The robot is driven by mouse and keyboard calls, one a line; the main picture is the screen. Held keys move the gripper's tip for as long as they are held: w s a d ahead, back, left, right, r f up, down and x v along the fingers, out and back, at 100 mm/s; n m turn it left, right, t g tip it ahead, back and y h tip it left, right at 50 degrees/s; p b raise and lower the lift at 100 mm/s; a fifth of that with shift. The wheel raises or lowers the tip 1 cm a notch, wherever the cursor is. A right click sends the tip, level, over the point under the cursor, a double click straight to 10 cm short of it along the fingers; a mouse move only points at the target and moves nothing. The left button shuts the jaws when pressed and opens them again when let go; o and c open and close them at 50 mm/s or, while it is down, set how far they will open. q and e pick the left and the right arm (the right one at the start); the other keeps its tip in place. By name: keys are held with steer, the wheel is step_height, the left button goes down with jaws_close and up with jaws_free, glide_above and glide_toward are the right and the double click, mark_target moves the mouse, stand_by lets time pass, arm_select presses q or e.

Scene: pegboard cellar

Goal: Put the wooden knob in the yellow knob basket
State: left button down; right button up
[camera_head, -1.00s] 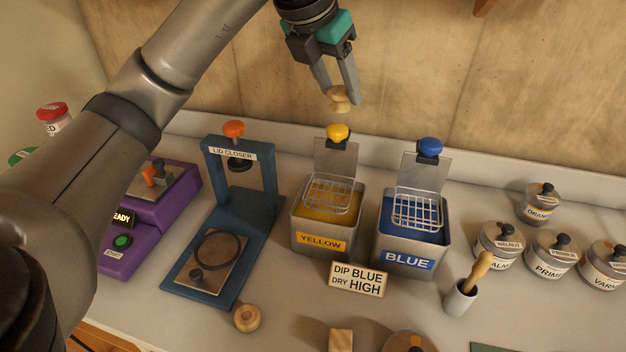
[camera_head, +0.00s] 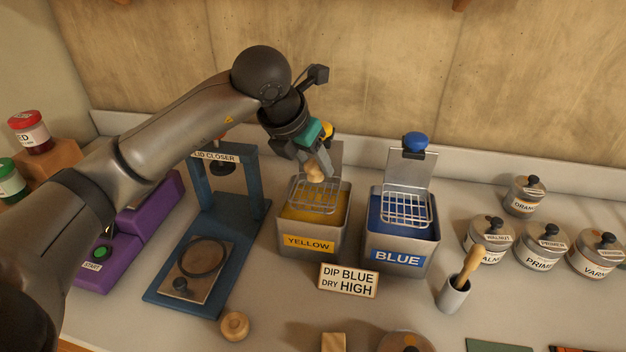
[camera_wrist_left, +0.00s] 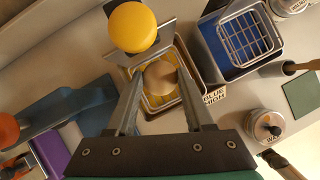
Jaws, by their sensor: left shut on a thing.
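My left gripper (camera_head: 313,166) is shut on the wooden knob (camera_head: 316,173), a pale turned piece. The gripper holds it over the wire yellow knob basket (camera_head: 312,197), close to the basket's back part. The basket hangs above yellow liquid in the metal tank (camera_head: 311,243) labelled YELLOW. In the left wrist view the wooden knob (camera_wrist_left: 160,77) sits between the fingertips, in front of the basket (camera_wrist_left: 151,103). I cannot tell whether it touches the wires. The yellow ball handle (camera_wrist_left: 133,27) stands beside the fingers there. My right gripper is not in view.
The blue tank (camera_head: 402,247) with its own basket stands to the right. The blue lid closer (camera_head: 204,245) stands to the left. Another round wooden knob (camera_head: 235,325) lies near the front. Jars (camera_head: 540,247) stand at right.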

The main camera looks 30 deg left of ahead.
mark_target(311, 178)
arm_select(q)
step_height(311, 178, down, 4)
steer(key=shift+f, duration=0.1)
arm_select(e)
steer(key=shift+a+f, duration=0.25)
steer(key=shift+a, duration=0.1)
arm_select(q)
steer(key=shift+b, duration=0.3)
steer(key=shift+f, duration=0.15)
steer(key=shift+c, duration=1.4)
jaws_free()
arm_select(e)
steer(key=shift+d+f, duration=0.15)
arm_select(q)
steer(key=shift+r, duration=0.35)
steer(key=p+v, duration=0.1)
steer(key=v, duration=1)
steer(key=shift+s+r, duration=0.25)
steer(key=shift+r, duration=0.05)
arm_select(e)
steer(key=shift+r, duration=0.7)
